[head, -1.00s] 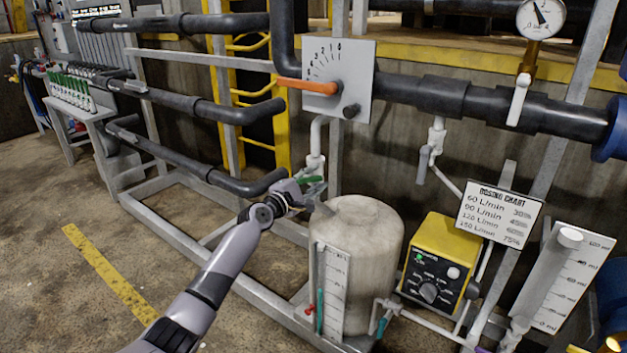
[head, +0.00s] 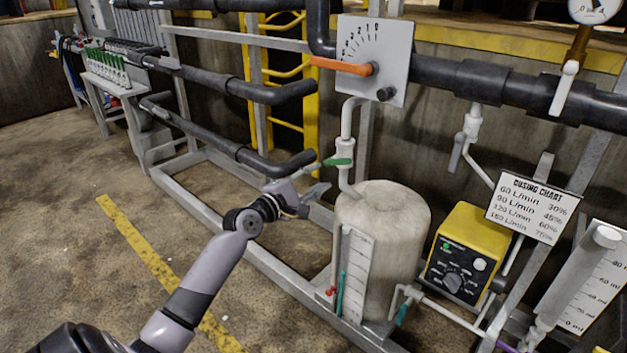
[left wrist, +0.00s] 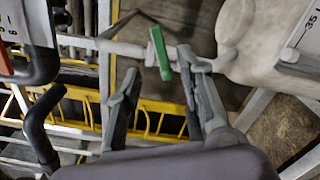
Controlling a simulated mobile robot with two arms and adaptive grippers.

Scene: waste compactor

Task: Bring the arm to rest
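My left arm comes in from the lower left of the head view. Its gripper (head: 320,180) is open and empty, with the fingers spread. It is just left of the green valve handle (head: 340,162), which sits on the white pipe above the pale tank (head: 382,215). In the left wrist view the green handle (left wrist: 160,52) shows beyond and between the spread fingers of my left gripper (left wrist: 163,75), with nothing held. From the head view the fingertips look close to the handle but apart from it. My right gripper is in neither view.
Black pipes (head: 230,145) and a grey metal frame (head: 250,245) stand close behind my left arm. A dial panel with an orange lever (head: 340,66) is above. A yellow dosing box (head: 465,255) is right of the tank. The floor at left, with a yellow stripe (head: 150,255), is open.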

